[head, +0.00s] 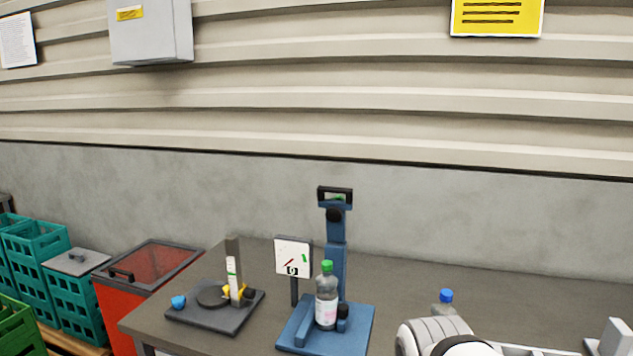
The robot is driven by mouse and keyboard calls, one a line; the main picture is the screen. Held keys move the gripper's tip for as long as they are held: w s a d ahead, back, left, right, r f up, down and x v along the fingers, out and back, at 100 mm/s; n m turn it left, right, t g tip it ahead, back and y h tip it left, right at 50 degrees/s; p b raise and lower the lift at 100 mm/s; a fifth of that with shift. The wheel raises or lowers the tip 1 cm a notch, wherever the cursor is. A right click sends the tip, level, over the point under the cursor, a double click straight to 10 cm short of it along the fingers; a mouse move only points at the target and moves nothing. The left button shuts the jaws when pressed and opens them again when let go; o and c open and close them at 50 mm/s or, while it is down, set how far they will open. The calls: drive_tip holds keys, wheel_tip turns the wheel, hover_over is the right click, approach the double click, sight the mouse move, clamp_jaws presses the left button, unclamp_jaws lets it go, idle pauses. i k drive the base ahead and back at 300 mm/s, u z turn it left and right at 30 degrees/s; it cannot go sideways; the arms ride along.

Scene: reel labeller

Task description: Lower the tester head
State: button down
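The blue tester (337,258) stands on the table, with an upright column on a flat blue base (363,318). At the top of its column is a dark-framed head (335,196) with a small greenish display, and a dark round part sits just below. A clear bottle with a green cap (326,266) and a pale label stands upright at the base, in front of the column. The head is well above the cap, with a clear gap between. White rounded parts of my arm show at the bottom right. My gripper's fingers are not visible.
Left of the tester is a dark reel device (216,318) with an upright post and blue knob. A blue-capped bottle (446,296) is partly hidden behind my arm. A red bin (152,275) and teal crates stand left of the table.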

sight(335, 210)
drive_tip(key=i, duration=1)
